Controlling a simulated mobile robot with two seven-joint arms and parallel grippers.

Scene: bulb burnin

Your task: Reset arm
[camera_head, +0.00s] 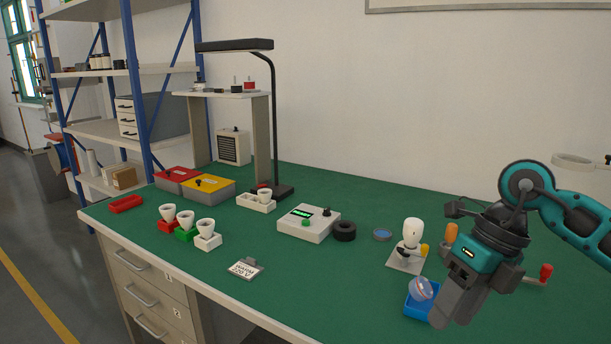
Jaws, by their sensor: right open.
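My right arm comes in from the right side. My right gripper (452,312) is open, pointing down over the front right of the green bench, with nothing seen between its fingers. It is just right of a small blue tray (411,309) that holds a clear round bulb (421,289), and it covers part of the tray's right side. I cannot tell whether the gripper touches the tray. My left gripper is not in view.
A white bulb-shaped piece on a stand (411,232), a control box (304,225), a black ring (345,231) and a desk lamp (236,45) stand on the green bench (320,275). White cups (186,218) in coloured holders are left. The front middle is mostly clear.

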